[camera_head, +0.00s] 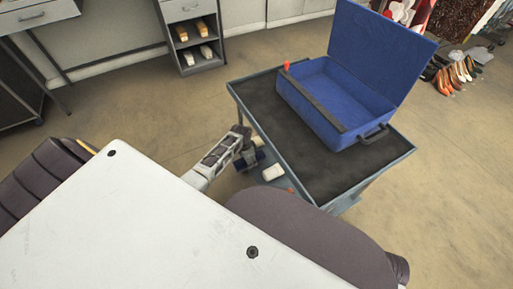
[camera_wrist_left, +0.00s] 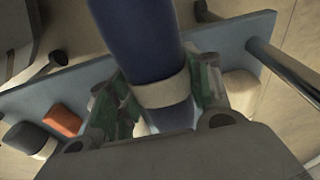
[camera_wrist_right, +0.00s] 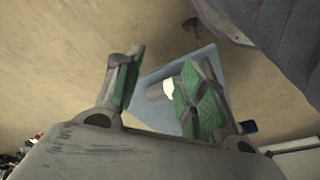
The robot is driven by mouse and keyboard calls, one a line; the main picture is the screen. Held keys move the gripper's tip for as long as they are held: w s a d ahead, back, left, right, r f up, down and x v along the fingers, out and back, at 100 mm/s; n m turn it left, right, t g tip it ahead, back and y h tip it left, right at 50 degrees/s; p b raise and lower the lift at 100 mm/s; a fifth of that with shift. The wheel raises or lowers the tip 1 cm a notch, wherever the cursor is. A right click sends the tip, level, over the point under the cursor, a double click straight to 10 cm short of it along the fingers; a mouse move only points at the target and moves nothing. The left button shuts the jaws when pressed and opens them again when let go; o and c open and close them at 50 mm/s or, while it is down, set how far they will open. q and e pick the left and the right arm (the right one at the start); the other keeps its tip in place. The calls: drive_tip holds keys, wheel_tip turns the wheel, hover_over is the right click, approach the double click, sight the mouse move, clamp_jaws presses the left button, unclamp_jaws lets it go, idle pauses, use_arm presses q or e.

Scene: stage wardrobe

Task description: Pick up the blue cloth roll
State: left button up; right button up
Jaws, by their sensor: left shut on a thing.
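The blue cloth roll (camera_wrist_left: 135,40) has a cream band and fills the space between the fingers of my left gripper (camera_wrist_left: 165,98) in the left wrist view. The gripper is shut on it around the band. In the head view my left gripper (camera_head: 243,147) is low beside the cart's near left side, with part of the blue roll (camera_head: 250,158) showing beneath it. The roll's far end is out of the wrist picture. My right gripper (camera_wrist_right: 163,85) shows in the right wrist view with fingers apart and nothing between them.
The cart (camera_head: 345,192) has a dark top carrying an open blue case (camera_head: 345,105). On its lower shelf (camera_wrist_left: 60,85) lie a cream roll (camera_wrist_left: 238,85), an orange item (camera_wrist_left: 63,120) and a dark roll (camera_wrist_left: 27,137). Shoes stand at the far right; floor left of the cart is clear.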

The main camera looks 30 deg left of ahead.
sight(234, 164)
use_arm(q)
drive_tip(key=s+a, duration=0.1)
drive_tip(key=s, duration=0.1)
drive_tip(key=s+a+p, duration=0.1)
drive_tip(key=s, duration=0.1)
drive_tip(key=s+a, duration=0.1)
drive_tip(key=s, duration=0.1)
drive_tip(key=shift+s+a+p, duration=0.1)
drive_tip(key=shift+a+p, duration=0.25)
drive_tip(key=shift+p, duration=0.05)
drive_tip(key=shift+s+a, duration=0.15)
drive_tip(key=shift+s, duration=0.15)
use_arm(e)
drive_tip(key=f, duration=0.3)
drive_tip(key=shift+s+d+g, duration=0.3)
drive_tip(key=shift+s+d, duration=0.05)
drive_tip(key=shift+s, duration=0.05)
drive_tip(key=shift+w, duration=0.1)
